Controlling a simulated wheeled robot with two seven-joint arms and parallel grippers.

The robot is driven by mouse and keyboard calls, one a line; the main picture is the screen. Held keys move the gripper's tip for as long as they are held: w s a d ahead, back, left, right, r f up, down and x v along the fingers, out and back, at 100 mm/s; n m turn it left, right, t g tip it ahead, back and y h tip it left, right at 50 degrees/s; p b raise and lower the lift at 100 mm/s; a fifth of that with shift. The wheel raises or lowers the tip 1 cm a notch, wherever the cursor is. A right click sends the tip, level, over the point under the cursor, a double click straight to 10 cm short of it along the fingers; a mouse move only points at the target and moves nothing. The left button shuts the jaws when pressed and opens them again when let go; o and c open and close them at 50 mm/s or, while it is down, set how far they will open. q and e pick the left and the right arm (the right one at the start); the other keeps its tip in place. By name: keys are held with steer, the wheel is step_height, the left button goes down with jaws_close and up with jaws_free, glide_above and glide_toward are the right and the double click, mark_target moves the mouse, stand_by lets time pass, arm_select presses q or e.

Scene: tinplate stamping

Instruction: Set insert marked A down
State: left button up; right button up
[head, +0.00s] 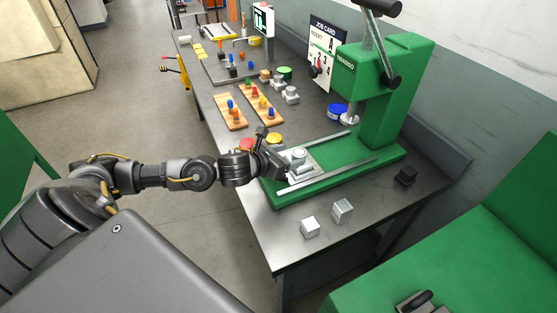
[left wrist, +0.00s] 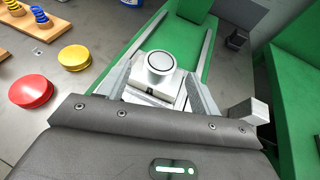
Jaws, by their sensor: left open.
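A silver insert with a round raised top (head: 298,154) sits on the sliding plate at the front of the green press bed; no letter on it is legible. It also shows in the left wrist view (left wrist: 159,66), upright between my fingers. My left gripper (head: 285,162) is at the near end of the bed. In the left wrist view my left gripper (left wrist: 160,90) is open, with one finger on each side of the insert. Whether a finger touches it I cannot tell. My right gripper is not in view.
The green press (head: 385,95) stands behind the bed. A red button (left wrist: 31,91) and a yellow button (left wrist: 74,57) are beside it. Two metal blocks (head: 310,228) (head: 342,210) and a black block (head: 405,175) stand nearby. Peg boards (head: 229,110) lie farther back.

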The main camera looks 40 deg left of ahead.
arm_select(q)
steer(key=b+v, duration=0.1)
steer(key=v, duration=0.4)
steer(key=shift+r, duration=0.15)
steer(key=shift+w, duration=0.1)
